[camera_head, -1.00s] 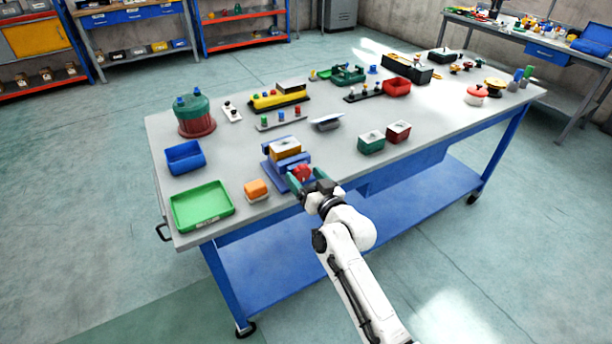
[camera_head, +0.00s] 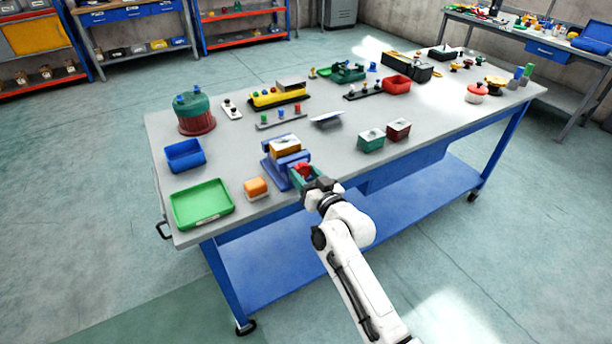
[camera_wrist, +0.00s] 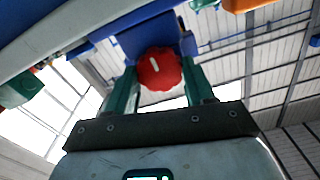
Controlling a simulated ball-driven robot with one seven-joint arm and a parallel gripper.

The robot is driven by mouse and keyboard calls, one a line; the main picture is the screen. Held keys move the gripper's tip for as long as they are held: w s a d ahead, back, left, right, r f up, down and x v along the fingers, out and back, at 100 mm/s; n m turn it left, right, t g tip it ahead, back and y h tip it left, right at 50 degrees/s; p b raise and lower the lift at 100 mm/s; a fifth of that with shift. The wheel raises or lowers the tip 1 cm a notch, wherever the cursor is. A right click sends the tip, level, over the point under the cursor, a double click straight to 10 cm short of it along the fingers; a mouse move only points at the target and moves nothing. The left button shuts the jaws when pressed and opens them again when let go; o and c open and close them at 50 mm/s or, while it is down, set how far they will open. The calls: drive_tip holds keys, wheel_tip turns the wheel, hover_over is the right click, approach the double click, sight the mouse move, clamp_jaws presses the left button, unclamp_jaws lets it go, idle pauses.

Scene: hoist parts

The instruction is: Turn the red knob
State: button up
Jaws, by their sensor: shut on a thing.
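The red knob (camera_head: 304,168) is on the front of a blue stand (camera_head: 272,172) at the near edge of the workbench. In the wrist view the knob (camera_wrist: 160,69) is round with a scalloped rim and a white mark, in front of a blue block (camera_wrist: 150,38). My gripper (camera_head: 303,178) is at the knob, with its green fingers on either side. In the wrist view the gripper (camera_wrist: 160,80) is shut on the knob. The fingers partly hide the knob in the head view.
An orange block (camera_head: 256,187), a green tray (camera_head: 202,206) and a blue bin (camera_head: 185,156) lie left of the stand. Green (camera_head: 371,142) and dark red (camera_head: 398,130) boxes stand to the right. Several other parts stand farther back on the grey bench top (camera_head: 240,150).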

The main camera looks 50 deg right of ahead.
drive_tip(key=shift+m, duration=0.4)
drive_tip(key=m+p, duration=0.1)
drive_tip(key=m, duration=0.3)
drive_tip(key=shift+m, duration=0.3)
drive_tip(key=m+p, duration=0.2)
drive_tip(key=m, duration=0.4)
drive_tip(key=m+p, duration=0.1)
drive_tip(key=m, duration=0.5)
drive_tip(key=shift+d+m+p, duration=0.1)
drive_tip(key=shift+m+p, duration=0.2)
drive_tip(key=m+p, duration=0.1)
drive_tip(key=m, duration=0.4)
drive_tip(key=shift+f+m, duration=0.15)
drive_tip(key=shift+m, duration=0.25)
drive_tip(key=o, duration=1)
drive_tip(key=shift+o, duration=0.2)
